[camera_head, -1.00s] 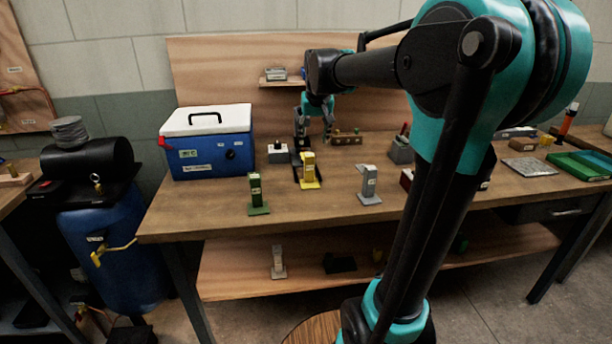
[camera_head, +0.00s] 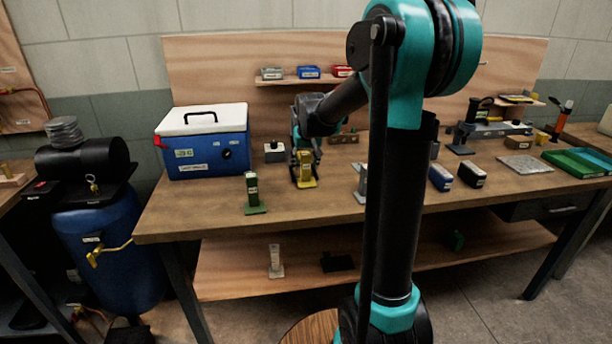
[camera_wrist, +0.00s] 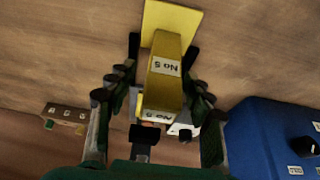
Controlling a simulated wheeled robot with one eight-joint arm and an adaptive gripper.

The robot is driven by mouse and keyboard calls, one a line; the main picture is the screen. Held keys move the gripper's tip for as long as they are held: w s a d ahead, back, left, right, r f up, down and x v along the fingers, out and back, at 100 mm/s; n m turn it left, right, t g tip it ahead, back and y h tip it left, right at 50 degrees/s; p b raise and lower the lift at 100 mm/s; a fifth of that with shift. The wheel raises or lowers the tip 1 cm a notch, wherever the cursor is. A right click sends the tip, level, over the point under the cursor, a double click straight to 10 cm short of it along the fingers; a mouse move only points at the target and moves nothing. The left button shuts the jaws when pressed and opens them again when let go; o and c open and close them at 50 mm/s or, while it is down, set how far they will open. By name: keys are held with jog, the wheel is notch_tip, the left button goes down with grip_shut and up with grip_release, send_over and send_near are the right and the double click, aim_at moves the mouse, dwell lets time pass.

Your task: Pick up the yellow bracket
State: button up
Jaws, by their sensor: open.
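The yellow bracket (camera_head: 305,168) stands upright on the workbench, right of the blue cooler. In the wrist view the yellow bracket (camera_wrist: 168,65), labelled "No 5", lies between the two fingers, its foot plate toward the top of the picture. My gripper (camera_wrist: 160,75) is open, one dark finger on each side of the bracket. A small gap seems to show beside it, but I cannot tell if either finger touches. In the head view my gripper (camera_head: 305,158) is at the bracket, partly hidden by my wrist and the bracket.
A green bracket (camera_head: 252,193) stands front left and a grey bracket (camera_head: 361,184) to the right, partly behind my arm. The blue cooler (camera_head: 205,150) is close on the left. A white block (camera_head: 274,152) and a wooden block (camera_head: 345,138) stand behind.

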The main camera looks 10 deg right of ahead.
jog(key=shift+f, duration=0.2)
jog(key=shift+c, duration=0.5)
grip_shut()
